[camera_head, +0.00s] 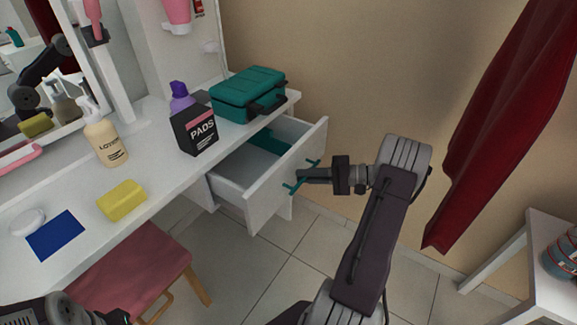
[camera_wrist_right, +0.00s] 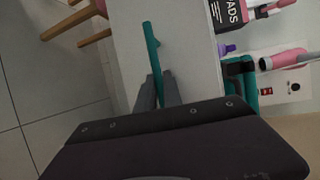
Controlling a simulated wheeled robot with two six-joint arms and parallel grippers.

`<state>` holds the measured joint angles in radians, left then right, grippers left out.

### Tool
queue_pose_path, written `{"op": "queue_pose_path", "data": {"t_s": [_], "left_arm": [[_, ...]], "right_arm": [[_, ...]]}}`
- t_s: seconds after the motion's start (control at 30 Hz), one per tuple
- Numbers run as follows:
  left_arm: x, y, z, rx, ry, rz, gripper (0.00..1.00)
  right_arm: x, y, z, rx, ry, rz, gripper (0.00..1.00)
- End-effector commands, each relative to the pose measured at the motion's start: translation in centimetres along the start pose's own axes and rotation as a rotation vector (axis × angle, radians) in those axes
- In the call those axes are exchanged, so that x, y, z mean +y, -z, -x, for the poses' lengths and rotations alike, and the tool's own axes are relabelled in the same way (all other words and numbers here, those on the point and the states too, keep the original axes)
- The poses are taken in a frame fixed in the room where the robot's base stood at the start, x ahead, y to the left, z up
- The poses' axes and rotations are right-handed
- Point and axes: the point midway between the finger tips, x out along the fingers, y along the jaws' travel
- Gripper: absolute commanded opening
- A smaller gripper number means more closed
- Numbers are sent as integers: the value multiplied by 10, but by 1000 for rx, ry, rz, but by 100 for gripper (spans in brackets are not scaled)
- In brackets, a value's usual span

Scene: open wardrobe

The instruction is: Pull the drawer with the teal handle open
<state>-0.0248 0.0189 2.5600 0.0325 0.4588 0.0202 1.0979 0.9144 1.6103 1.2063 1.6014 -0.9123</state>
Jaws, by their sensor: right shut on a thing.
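The white drawer (camera_head: 262,190) stands pulled out from under the white vanity table, and its inside shows in the head view. A teal bar handle (camera_head: 293,187) is on its front panel. My right gripper (camera_head: 303,176) is shut on the handle's middle. In the right wrist view the teal handle (camera_wrist_right: 151,50) runs between the two grey fingers (camera_wrist_right: 158,92), against the white drawer front. Something teal (camera_head: 270,141) lies in the back of the drawer. Of my left arm, only a dark part shows at the bottom left of the head view; its fingertips are not visible.
On the table (camera_head: 160,180) stand a teal case (camera_head: 245,95), a black PADS box (camera_head: 194,130), a lotion bottle (camera_head: 104,140) and a yellow sponge (camera_head: 121,200). A pink stool (camera_head: 130,270) is below. A red cloth (camera_head: 500,110) hangs right. Floor before the drawer is clear.

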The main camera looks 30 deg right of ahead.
Motion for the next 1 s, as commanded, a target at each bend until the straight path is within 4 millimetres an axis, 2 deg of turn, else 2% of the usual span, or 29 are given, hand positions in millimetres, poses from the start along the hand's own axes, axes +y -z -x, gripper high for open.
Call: {"op": "queue_pose_path", "data": {"t_s": [0.1, 0.33, 0.87, 0.9, 1.0], "left_arm": [[0, 0, 5, 0, 0, 0, 36], [0, 1, 8, 0, 0, 0, 36], [0, 1, 8, 0, 0, 0, 36], [0, 1, 8, 0, 0, 0, 36], [0, 1, 8, 0, 0, 0, 36]], "right_arm": [[4, -8, 19, 0, 0, -3, 0], [9, -18, 42, -2, 0, -2, 0], [12, -21, 48, -3, -1, -2, 0], [12, -21, 48, -3, -1, -1, 20], [11, -21, 48, -3, -1, -1, 20]]}}
